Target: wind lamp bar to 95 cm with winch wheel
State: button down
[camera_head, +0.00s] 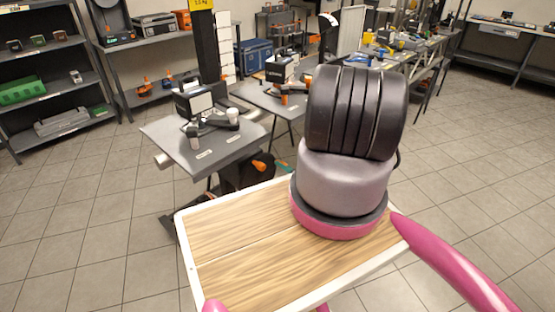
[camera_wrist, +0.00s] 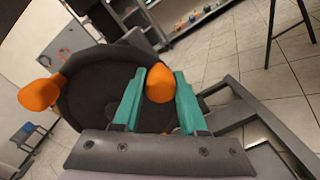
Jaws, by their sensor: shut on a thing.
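The winch wheel (camera_wrist: 100,85) is a dark round disc with orange knobs in the wrist view. One orange knob (camera_wrist: 160,84) sits between the teal fingers of my gripper (camera_wrist: 159,76), which is shut on it. Another orange knob (camera_wrist: 40,93) sticks out at the wheel's left. In the head view the dark wheel (camera_head: 245,174) shows low beside a grey-topped stand, with an orange knob (camera_head: 259,166) near a teal fingertip (camera_head: 284,167). My arm hides part of this area. I cannot make out the lamp bar or its height.
The grey-topped stand (camera_head: 180,150) carries a small device and a white cup. A dark upright post (camera_head: 205,45) with a yellow sign rises behind it, beside a white strip (camera_head: 224,40). Shelves (camera_head: 50,85) line the left wall. Tiled floor is free at left and right.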

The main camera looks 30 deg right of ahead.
notch_tip(320, 180, down, 7)
jog(key=m, duration=0.7)
jog(key=shift+s, duration=0.1)
jog(key=shift+c, duration=2.3)
grip_release()
jog(key=v, duration=1)
jog(key=shift+s+r, duration=0.2)
jog(key=shift+s, duration=0.15)
jog(key=shift+d, duration=0.15)
